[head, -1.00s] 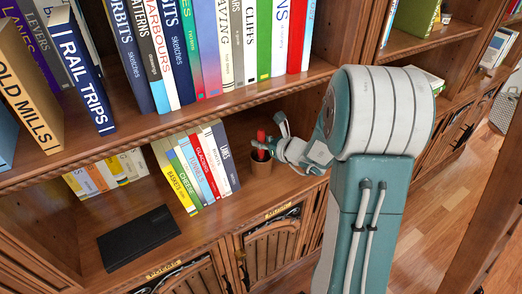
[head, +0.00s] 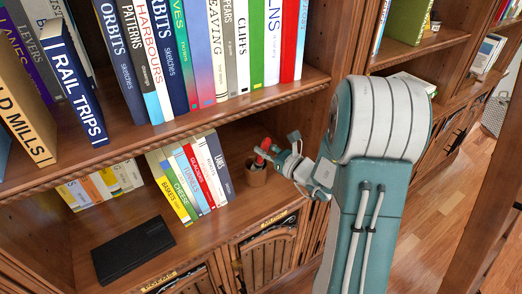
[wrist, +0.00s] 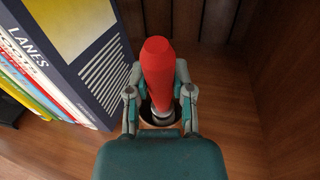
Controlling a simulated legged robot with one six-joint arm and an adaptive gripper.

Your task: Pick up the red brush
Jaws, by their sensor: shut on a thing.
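The red brush (head: 263,148) stands in a small brown pot (head: 256,177) on the lower shelf, to the right of a row of books. In the wrist view the red brush (wrist: 158,72) is upright between my fingers, and the pot's rim (wrist: 148,122) shows around its lower end. My gripper (head: 268,155) is shut on the brush, with one finger on each side of it in the wrist view (wrist: 160,88). The brush's lower end is hidden inside the pot.
Leaning books (head: 190,178) stand close to the pot's left; a large one (wrist: 70,50) is near my left finger. A wooden side wall (wrist: 285,80) rises at right. A black flat case (head: 132,249) lies at the left.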

